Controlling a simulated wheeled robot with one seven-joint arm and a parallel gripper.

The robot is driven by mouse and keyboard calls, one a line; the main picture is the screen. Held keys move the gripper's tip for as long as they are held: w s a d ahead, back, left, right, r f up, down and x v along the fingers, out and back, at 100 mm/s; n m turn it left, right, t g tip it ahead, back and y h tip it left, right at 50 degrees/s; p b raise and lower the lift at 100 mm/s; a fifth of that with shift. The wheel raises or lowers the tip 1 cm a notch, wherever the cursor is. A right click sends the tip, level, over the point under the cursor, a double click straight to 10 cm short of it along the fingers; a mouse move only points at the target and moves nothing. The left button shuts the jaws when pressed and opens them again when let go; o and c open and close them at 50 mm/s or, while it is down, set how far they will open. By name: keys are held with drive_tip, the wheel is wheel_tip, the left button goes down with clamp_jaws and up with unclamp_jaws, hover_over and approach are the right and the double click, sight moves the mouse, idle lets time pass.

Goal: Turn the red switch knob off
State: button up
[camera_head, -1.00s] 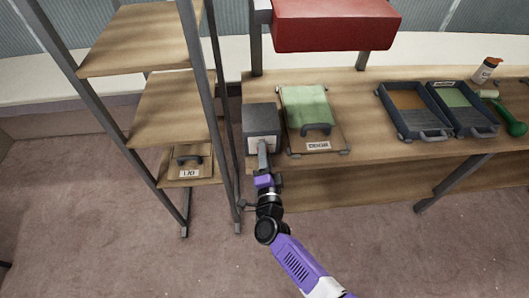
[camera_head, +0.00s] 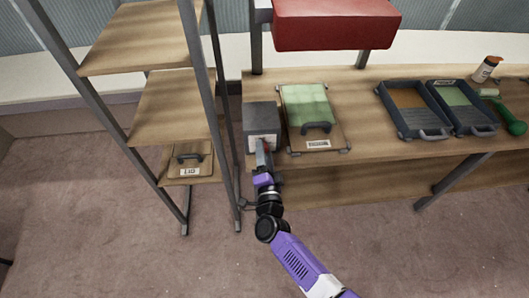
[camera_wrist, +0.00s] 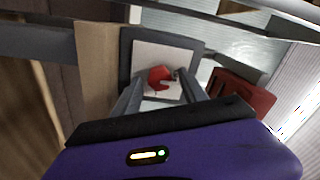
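The red switch knob (camera_wrist: 158,79) sits on the white face plate (camera_wrist: 163,55) of a dark grey switch box. In the head view the switch box (camera_head: 262,118) stands at the bench's left end, and only a little red shows near my fingertips. My gripper (camera_head: 264,150) is at the box's front face. In the wrist view my gripper (camera_wrist: 160,82) is open, one finger on each side of the knob. I cannot tell whether either finger touches it. The knob's lower part shows a notch or pointer, and its marking is not readable.
A tray with a green sheet (camera_head: 306,105) lies just right of the box. Two dark trays, one of them here (camera_head: 407,135), and a bottle (camera_head: 487,69) are farther right. A metal-framed shelf (camera_head: 170,103) stands close on the left. A red box (camera_head: 335,24) hangs above.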

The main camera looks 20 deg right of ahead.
drive_tip(key=v, duration=0.7)
drive_tip(key=shift+s, duration=0.4)
drive_tip(key=shift+a, duration=0.15)
drive_tip(key=s+a+r+n+t+y, duration=0.2)
drive_tip(key=s+a+r+n+y, duration=0.15)
drive_tip(key=r+n, duration=0.3)
drive_tip(key=s+d+r+n+g, duration=0.1)
drive_tip(key=s+d+r+n, duration=0.1)
drive_tip(key=s, duration=0.9)
drive_tip(key=s+d+r+n+g+y+b, duration=0.1)
drive_tip(key=s+r+n, duration=0.3)
drive_tip(key=s, duration=0.6)
drive_tip(key=s+d+r+n+g+y+b, duration=0.1)
drive_tip(key=s+d+r+n+g, duration=0.1)
drive_tip(key=s, duration=0.9)
drive_tip(key=shift+s+d+r+n+g, duration=0.35)
drive_tip(key=shift+r+n, duration=0.25)
drive_tip(key=shift+n, duration=0.55)
